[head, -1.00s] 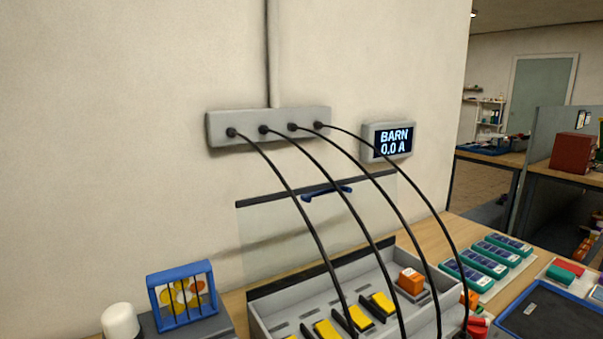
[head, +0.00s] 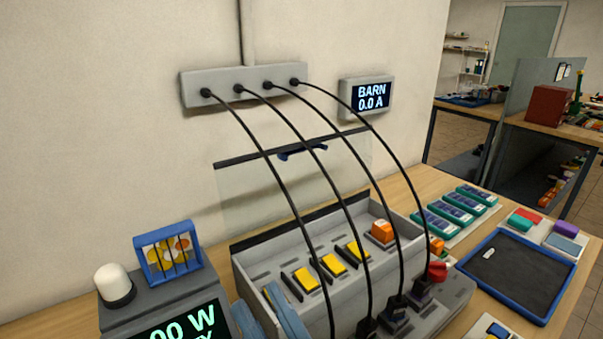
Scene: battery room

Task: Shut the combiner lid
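The combiner box (head: 340,225) is a grey open-topped case on the bench. Inside are several yellow-handled parts (head: 333,265) and an orange block (head: 382,231). Its clear lid (head: 290,190) stands up at the back, open, near the wall. The lid has a dark top edge and a dark blue handle (head: 302,152). Several black cables arch from a grey wall strip (head: 240,86) in front of the lid to plugs at the box's front.
A grey unit with a green readout (head: 182,322), a white dome (head: 115,285) and a blue-framed holder (head: 168,254) stands left. Green modules (head: 457,206) and a blue-rimmed tray (head: 515,275) lie right. The cables cross the space above the box.

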